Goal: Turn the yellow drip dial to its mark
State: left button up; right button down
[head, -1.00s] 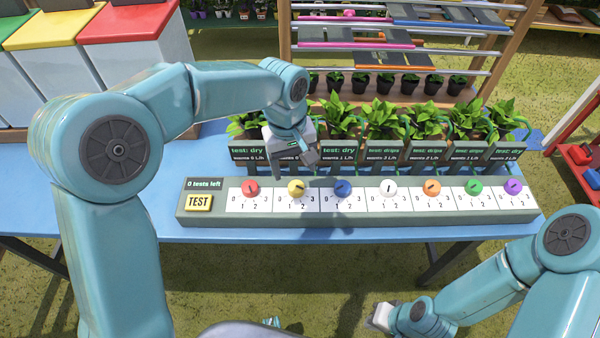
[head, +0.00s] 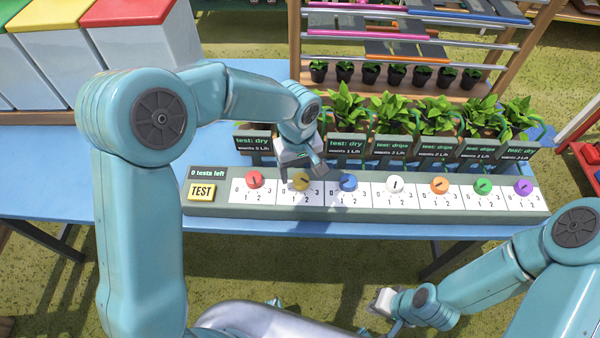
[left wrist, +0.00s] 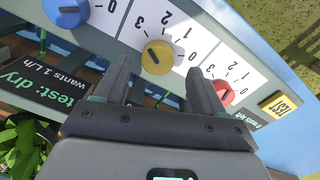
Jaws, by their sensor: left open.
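The yellow drip dial (head: 302,181) is the second from the left on the long grey panel (head: 240,211), on a white scale marked 0 to 3. Its dark pointer line sits at a slant. My left gripper (head: 305,168) is open just behind and above this dial, partly covering its scale. In the left wrist view the yellow dial (left wrist: 158,57) shows between and beyond the two open fingers (left wrist: 158,75), apart from them. The sign behind the dial is hidden by my gripper. My right gripper (head: 385,301) is low in front of the table; its jaws are too small to judge.
The red dial (head: 254,180) and blue dial (head: 348,183) flank it closely; several more dials continue right. A yellow TEST button (head: 201,192) is at the panel's left end, under a "0 tests left" display (head: 206,172). Potted plants (head: 390,113) with signs stand behind.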

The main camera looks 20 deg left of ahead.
aim_at(301, 181)
pick_arm(q)
jog(key=shift+w+d+f, duration=0.1)
jog(key=shift+w+f, duration=0.05)
jog(key=shift+f, duration=1.3)
jog(key=c, duration=1.1)
jog(key=shift+o, duration=0.2)
